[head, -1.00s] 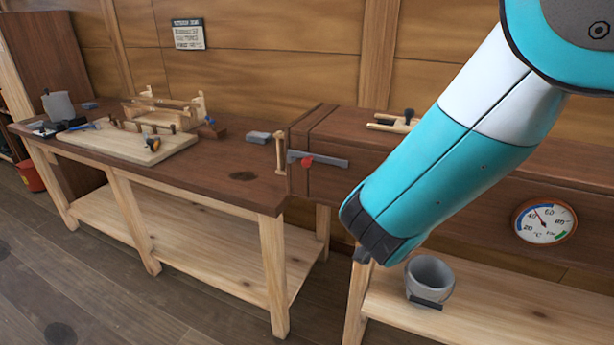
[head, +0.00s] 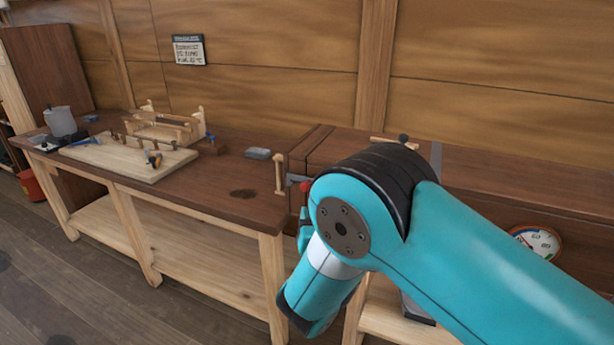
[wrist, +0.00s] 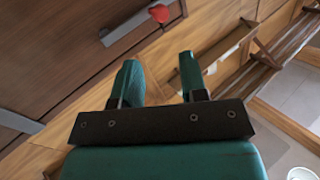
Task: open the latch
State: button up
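The latch is a grey metal bar with a red knob on the front of a dark wooden box. In the head view my arm covers most of the latch; the red knob (head: 305,186) and a bit of the bar show at the arm's left edge. In the wrist view the grey bar (wrist: 126,26) runs slantwise near the top, with the red knob (wrist: 159,13) at its upper end. My gripper (wrist: 160,76) is open, its two teal fingers apart with nothing between them. The knob lies beyond the fingertips, apart from them.
The dark wooden box (head: 500,180) carries a round dial (head: 537,242) on its front. A workbench (head: 215,195) stands left, with a pale board (head: 125,158) and tools. A small upright wooden peg (head: 279,174) stands near the latch. Open floor (head: 110,290) lies in front of the bench.

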jog(key=p+x, duration=0.4)
jog(key=x, duration=0.8)
jog(key=shift+c, duration=0.4)
grip_shut()
